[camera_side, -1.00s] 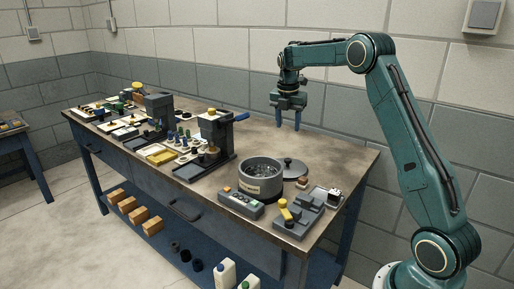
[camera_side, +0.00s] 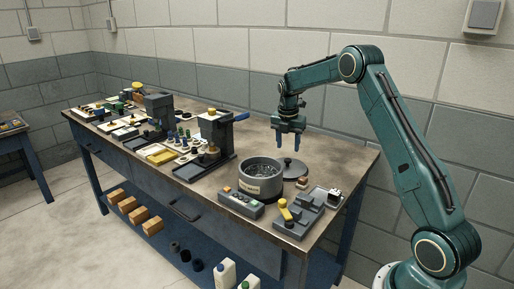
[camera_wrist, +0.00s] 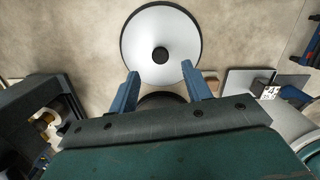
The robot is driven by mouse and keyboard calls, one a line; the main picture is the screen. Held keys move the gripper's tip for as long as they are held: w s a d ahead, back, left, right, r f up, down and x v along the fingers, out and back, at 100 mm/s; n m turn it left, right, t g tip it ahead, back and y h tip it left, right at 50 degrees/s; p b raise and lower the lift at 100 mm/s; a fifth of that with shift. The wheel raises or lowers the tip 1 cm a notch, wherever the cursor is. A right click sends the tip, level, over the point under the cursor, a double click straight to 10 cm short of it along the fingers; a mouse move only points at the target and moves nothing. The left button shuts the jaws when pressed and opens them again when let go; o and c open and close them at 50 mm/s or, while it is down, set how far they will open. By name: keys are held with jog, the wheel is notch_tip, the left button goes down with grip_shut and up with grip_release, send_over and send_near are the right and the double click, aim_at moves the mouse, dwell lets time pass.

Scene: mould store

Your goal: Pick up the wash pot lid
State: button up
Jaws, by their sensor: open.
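The wash pot lid (camera_side: 293,168) is a dark round disc with a small knob on top, lying on the bench just behind and to the right of the grey wash pot (camera_side: 262,172). In the wrist view the lid (camera_wrist: 160,47) looks pale with a dark rim and a black knob at its middle. My gripper (camera_side: 288,147) is open and empty, with blue fingers pointing down, above the bench and the lid. In the wrist view my fingertips (camera_wrist: 159,70) lie either side of the lid's lower part, with the knob a little above the line between them.
A grey control box (camera_side: 237,203) sits in front of the pot, and a grey fixture with a yellow knob (camera_side: 297,215) stands to the right. A dark press with a blue handle (camera_side: 216,135) is at left. The bench behind the lid is clear.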

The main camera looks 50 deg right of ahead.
aim_at(288, 159)
jog(key=shift+f, duration=0.35)
jog(key=shift+d+f, duration=0.2)
jog(key=shift+f, duration=1.1)
jog(key=shift+d+f, duration=0.15)
jog(key=shift+f, duration=1.15)
grip_shut()
jog(key=shift+r, duration=0.2)
